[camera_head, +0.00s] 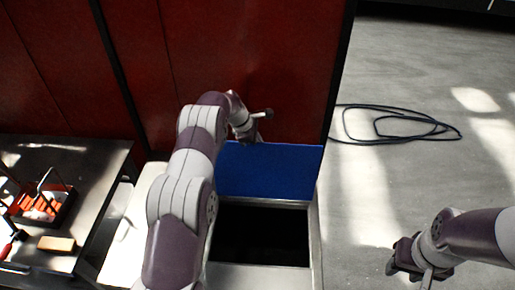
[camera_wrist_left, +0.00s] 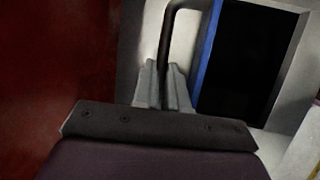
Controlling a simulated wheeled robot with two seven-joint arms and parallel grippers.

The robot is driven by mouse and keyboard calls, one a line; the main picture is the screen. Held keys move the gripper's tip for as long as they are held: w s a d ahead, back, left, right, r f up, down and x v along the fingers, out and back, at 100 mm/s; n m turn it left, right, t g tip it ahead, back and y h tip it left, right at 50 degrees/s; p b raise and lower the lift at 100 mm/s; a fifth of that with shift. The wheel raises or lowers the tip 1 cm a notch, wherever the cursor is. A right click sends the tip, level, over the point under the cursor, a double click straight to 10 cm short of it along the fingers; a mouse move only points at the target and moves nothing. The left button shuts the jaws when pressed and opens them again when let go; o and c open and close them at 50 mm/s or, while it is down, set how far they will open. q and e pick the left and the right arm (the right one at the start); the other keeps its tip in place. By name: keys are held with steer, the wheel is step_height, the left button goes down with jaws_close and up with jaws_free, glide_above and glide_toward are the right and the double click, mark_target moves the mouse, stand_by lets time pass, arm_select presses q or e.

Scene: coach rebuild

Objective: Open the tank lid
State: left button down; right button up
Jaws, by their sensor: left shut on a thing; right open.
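The tank lid (camera_head: 268,171) is a blue panel, tilted up at the back of the tank (camera_head: 314,235) against the red wall. The tank's dark rectangular opening shows in front of it. In the left wrist view, the lid (camera_wrist_left: 207,50) is a thin blue edge beside the dark opening. My left gripper (camera_head: 255,128) is at the lid's top left edge. In its wrist view, the left gripper (camera_wrist_left: 165,85) is shut on a dark bent handle (camera_wrist_left: 167,40). My right gripper (camera_head: 408,272) is open and empty over the floor, right of the tank.
A dark bench (camera_head: 95,165) stands at the left with a tray (camera_head: 68,208) of orange and white items and a tan block (camera_head: 57,244). A red panelled wall (camera_head: 240,60) is behind the tank. A dark hose (camera_head: 400,135) lies coiled on the grey floor at the right, otherwise mostly clear.

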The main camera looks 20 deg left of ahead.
arm_select(q)
steer(key=shift+w+a+f, duration=0.1)
steer(key=shift+a+f, duration=0.1)
steer(key=shift+f, duration=0.05)
arm_select(e)
steer(key=shift+f, duration=0.15)
arm_select(q)
steer(key=c, duration=1.2)
jaws_free()
steer(key=shift+o, duration=0.2)
steer(key=shift+f, duration=0.15)
arm_select(e)
steer(key=shift+w, duration=0.1)
arm_select(q)
steer(key=v, duration=1.3)
steer(key=shift+w+d+r, duration=0.15)
steer(key=shift+d+r, duration=0.05)
steer(key=shift+r, duration=0.15)
arm_select(e)
steer(key=shift+w+a, duration=0.15)
steer(key=shift+w, duration=0.1)
